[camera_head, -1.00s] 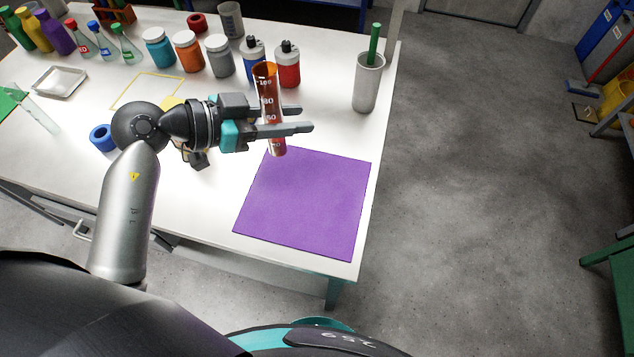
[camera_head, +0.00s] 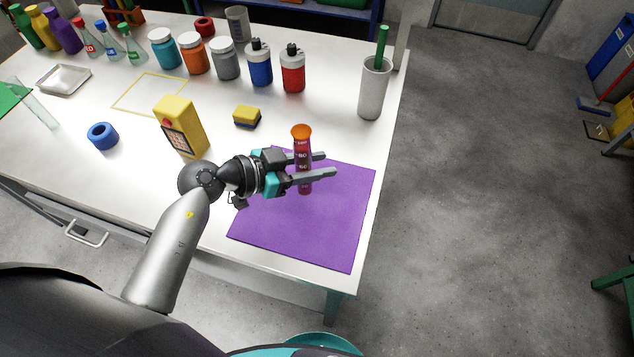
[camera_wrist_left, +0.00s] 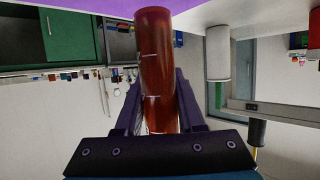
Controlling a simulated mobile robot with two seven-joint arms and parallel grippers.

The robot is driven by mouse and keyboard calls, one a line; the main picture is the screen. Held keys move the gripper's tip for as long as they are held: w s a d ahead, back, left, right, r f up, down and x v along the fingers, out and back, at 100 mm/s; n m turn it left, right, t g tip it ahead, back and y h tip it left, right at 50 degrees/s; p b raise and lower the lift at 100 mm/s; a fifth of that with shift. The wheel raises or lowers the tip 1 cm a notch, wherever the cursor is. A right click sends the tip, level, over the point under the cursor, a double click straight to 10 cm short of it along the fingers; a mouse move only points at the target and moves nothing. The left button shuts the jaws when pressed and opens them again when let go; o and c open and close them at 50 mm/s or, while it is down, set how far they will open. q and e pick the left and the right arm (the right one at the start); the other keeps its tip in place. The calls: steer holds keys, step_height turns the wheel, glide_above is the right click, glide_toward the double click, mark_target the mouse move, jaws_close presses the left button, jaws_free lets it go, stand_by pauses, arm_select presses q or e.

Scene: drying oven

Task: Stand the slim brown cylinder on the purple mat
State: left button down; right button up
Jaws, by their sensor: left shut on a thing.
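The slim brown cylinder (camera_head: 302,146) is reddish-brown and see-through, with white scale marks and an orange-looking open top. My left gripper (camera_head: 312,166) is shut on it and holds it upright over the purple mat (camera_head: 300,227), near the mat's back part. I cannot tell for certain whether its base touches the mat. In the left wrist view the cylinder (camera_wrist_left: 157,65) stands between the two fingers, and a strip of the purple mat (camera_wrist_left: 50,5) shows along the top edge. My right gripper is not in view.
A yellow device (camera_head: 180,125) and a yellow and dark sponge (camera_head: 246,117) lie left of the mat. A grey cup (camera_head: 373,92) with a green rod stands behind it. Blue (camera_head: 259,66) and red (camera_head: 292,72) bottles stand at the back. The mat's front part is clear.

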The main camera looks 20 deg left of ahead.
arm_select(q)
steer(key=shift+f+b, duration=1.15)
steer(key=shift+f, duration=1.15)
steer(key=c, duration=0.5)
jaws_free()
steer(key=shift+f, duration=0.1)
steer(key=p+v, duration=0.2)
steer(key=v, duration=1)
steer(key=shift+p, duration=0.4)
